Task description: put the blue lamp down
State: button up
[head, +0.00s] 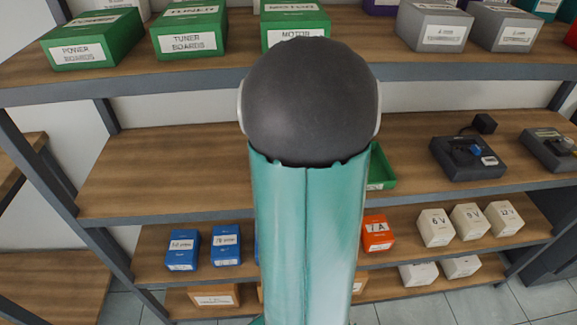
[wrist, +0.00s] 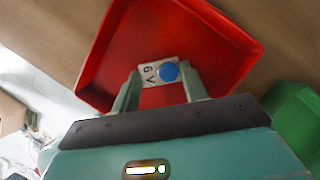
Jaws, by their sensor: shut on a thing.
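In the wrist view the blue lamp (wrist: 168,72) is a round blue cap on a small pale block marked "6 V". My gripper (wrist: 160,80) is shut on this block, with one finger at each side. A red tray (wrist: 225,35) lies behind and beneath the lamp, and the lamp shows against its floor. I cannot tell whether the lamp touches the tray floor. In the head view my arm hides the gripper, the lamp and the red tray.
A green tray (head: 382,168) is partly hidden behind my arm on the middle shelf (head: 170,170); green also shows right in the wrist view (wrist: 295,115). Dark devices (head: 468,157) stand at right. The middle shelf's left is clear.

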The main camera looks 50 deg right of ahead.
jog(key=shift+f, duration=0.1)
jog(key=o, duration=1)
jog(key=shift+o, duration=0.2)
